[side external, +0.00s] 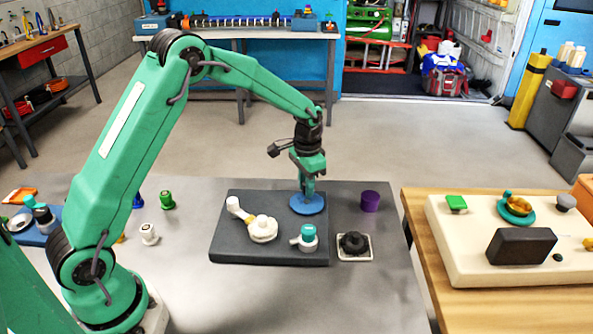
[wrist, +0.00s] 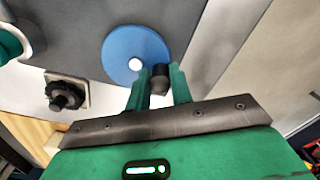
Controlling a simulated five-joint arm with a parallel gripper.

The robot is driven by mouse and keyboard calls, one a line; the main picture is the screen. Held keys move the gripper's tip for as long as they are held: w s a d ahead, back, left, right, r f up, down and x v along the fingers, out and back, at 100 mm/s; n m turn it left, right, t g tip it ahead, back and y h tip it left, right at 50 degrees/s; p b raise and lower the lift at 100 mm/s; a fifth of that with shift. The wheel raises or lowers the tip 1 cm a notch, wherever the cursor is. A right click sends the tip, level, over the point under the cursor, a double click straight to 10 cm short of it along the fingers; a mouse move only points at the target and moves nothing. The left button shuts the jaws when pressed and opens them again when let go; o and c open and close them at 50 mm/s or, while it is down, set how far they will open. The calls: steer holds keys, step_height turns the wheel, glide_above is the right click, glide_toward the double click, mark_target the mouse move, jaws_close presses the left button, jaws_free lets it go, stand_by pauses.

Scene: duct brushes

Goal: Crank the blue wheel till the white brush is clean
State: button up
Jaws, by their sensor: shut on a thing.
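The blue wheel (side external: 297,208) lies flat at the back right of a dark grey plate (side external: 265,197). In the wrist view the blue wheel (wrist: 121,38) shows a white hub and a dark crank knob (wrist: 159,83) at its rim. My gripper (side external: 307,193) is over the wheel, and its fingers (wrist: 161,90) are shut on the dark knob. A white rounded piece (side external: 262,230) with a white-tipped arm sits on the plate, left of the wheel. I cannot tell whether it is the white brush, or how clean it is.
A teal-capped white fitting (side external: 308,241) stands at the plate's front right. A black knobbed part (side external: 354,243) in a white tray and a purple cylinder (side external: 370,201) stand right of the plate. A white fitting (side external: 149,234) and a green one (side external: 167,200) stand left.

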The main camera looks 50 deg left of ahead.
mark_target(296, 200)
steer(key=shift+s+a, duration=0.1)
steer(key=shift+s, duration=0.05)
steer(key=shift+s+a, duration=0.25)
steer(key=shift+s, duration=0.25)
stand_by(0.3)
steer(key=shift+s, duration=0.35)
steer(key=shift+s+r, duration=0.1)
steer(key=shift+s, duration=0.25)
steer(key=shift+s+d+r, duration=0.1)
steer(key=shift+s+d, duration=0.15)
steer(key=shift+s, duration=0.2)
steer(key=shift+d, duration=0.1)
